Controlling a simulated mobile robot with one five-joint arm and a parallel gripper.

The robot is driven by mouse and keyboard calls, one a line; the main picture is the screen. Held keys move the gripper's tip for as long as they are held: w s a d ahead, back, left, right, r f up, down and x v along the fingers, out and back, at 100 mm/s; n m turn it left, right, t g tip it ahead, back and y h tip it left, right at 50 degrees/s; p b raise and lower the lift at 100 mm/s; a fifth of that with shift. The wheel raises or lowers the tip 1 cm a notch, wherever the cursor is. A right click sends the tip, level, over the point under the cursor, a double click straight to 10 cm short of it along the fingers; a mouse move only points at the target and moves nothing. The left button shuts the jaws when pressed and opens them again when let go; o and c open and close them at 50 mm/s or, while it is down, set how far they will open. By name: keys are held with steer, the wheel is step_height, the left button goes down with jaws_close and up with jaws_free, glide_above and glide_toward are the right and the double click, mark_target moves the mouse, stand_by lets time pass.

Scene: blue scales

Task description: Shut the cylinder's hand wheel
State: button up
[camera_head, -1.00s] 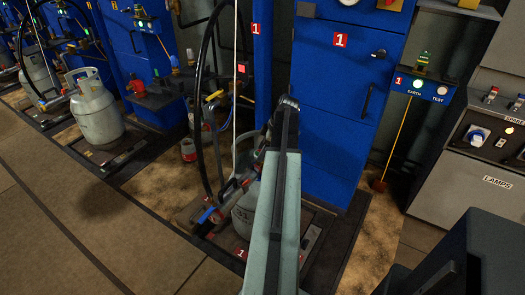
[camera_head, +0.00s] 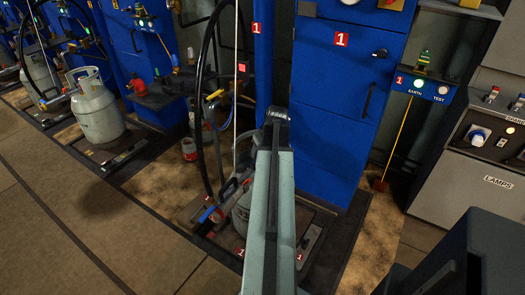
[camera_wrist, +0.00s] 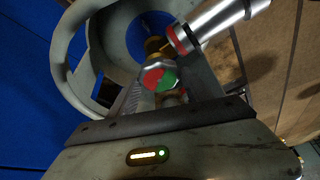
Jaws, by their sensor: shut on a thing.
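The cylinder (camera_head: 241,215) stands on the scale platform at my front, mostly hidden behind my arm in the head view. In the wrist view its pale round collar (camera_wrist: 62,62) curves around the valve. The hand wheel (camera_wrist: 160,76), with a red and a green part on its face, is between my fingertips. My gripper (camera_wrist: 166,92) is shut on it, inside the collar. A silver filling coupling (camera_wrist: 215,22) with a red ring meets the brass valve (camera_wrist: 157,45) just beyond the wheel. My gripper is hidden behind my arm in the head view.
A black hose (camera_head: 199,110) loops up at the left of the cylinder. A blue cabinet (camera_head: 336,110) stands close behind. Another grey cylinder (camera_head: 95,110) stands on a scale further left. Open floor (camera_head: 60,230) lies at the front left.

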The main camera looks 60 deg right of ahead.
steer(key=m, duration=0.2)
steer(key=m+g+h, duration=0.1)
steer(key=m, duration=0.2)
steer(key=shift+w+a+h, duration=0.1)
steer(key=shift+a+h, duration=0.05)
steer(key=shift+h, duration=0.15)
steer(key=m+g, duration=0.1)
steer(key=m, duration=0.2)
steer(key=m+g+h, duration=0.1)
steer(key=m, duration=0.2)
steer(key=shift+w+m+g, duration=0.2)
steer(key=shift+m+g, duration=0.2)
steer(key=m+g, duration=0.1)
steer(key=m, duration=0.2)
steer(key=m+g, duration=0.1)
steer(key=m, duration=0.2)
steer(key=shift+w+y, duration=0.2)
steer(key=shift+y, duration=0.2)
steer(key=shift+m+g+y, duration=0.3)
steer(key=shift+m+g, duration=0.15)
steer(key=shift+m, duration=0.9)
steer(key=shift+m+g+y, duration=0.3)
steer(key=shift+m+g, duration=0.15)
steer(key=shift+m, duration=0.9)
steer(key=o, duration=1.4)
steer(key=shift+c, duration=0.2)
